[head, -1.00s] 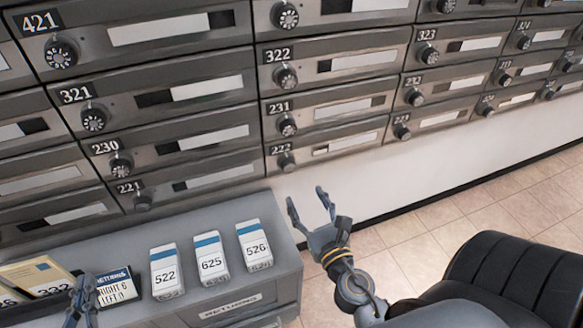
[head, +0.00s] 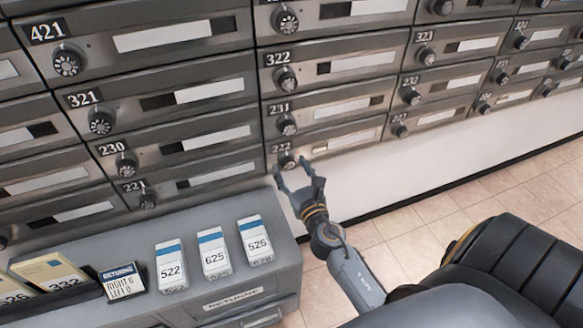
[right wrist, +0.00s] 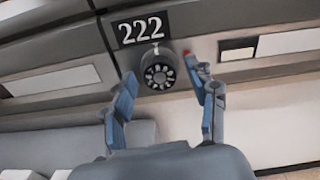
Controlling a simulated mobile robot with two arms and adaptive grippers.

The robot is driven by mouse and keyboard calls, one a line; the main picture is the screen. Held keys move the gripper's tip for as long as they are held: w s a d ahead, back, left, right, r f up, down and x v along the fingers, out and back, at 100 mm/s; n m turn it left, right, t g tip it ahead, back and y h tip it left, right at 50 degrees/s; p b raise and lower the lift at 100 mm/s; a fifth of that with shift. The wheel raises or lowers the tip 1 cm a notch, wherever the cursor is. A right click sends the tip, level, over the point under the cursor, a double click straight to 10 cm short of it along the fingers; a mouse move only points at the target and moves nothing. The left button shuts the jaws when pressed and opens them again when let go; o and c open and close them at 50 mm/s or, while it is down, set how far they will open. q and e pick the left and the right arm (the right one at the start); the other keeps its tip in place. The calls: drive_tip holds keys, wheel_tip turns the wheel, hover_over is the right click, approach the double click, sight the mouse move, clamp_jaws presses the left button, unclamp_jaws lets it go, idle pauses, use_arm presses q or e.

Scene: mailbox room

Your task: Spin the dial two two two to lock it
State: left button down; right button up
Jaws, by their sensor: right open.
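Mailbox 222 (head: 340,143) is in the bottom row of the wall of mailboxes, above the cabinet's right end. Its round black dial with light marks (head: 287,162) sits under the number plate. In the right wrist view the dial (right wrist: 159,75) shows between and beyond the fingertips, below the 222 plate. My right gripper (head: 296,171) is open and empty, just in front of and below the dial, with a finger on either side. In the right wrist view the open fingers (right wrist: 163,88) appear apart from the dial. My left gripper is out of view.
A grey cabinet (head: 258,292) stands below the mailboxes at left. On it are several numbered boxes (head: 215,252), a sign (head: 122,283) and envelopes (head: 50,275). Other dials sit close by, such as 231's (head: 286,125).

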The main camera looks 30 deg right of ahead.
drive_tip(key=c, duration=1.2)
drive_tip(key=shift+o, duration=0.2)
drive_tip(key=shift+m, duration=0.3)
